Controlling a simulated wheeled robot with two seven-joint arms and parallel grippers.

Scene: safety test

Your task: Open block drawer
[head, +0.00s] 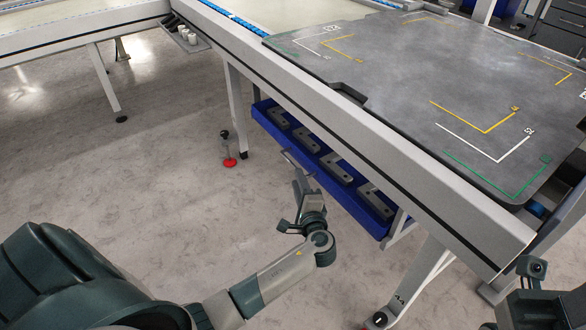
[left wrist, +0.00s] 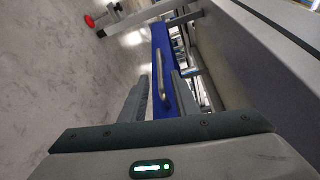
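The block drawer is a blue tray (head: 262,112) under the front edge of the grey table, with several grey blocks (head: 341,168) showing in it past the table edge. In the left wrist view its blue front (left wrist: 174,82) bears a silver bar handle (left wrist: 159,68). My left gripper (head: 297,172) is at the drawer's front, with fingers apart. In the left wrist view the fingers (left wrist: 162,92) stand on either side of the lower end of the handle; I cannot tell whether they touch it.
The worktable (head: 420,75) has a dark top with yellow, white and green corner marks. Its pale front rail (head: 440,205) runs above the drawer. A table leg (head: 236,105) and a red foot (head: 229,162) stand left of the drawer. The floor (head: 160,170) in front is clear.

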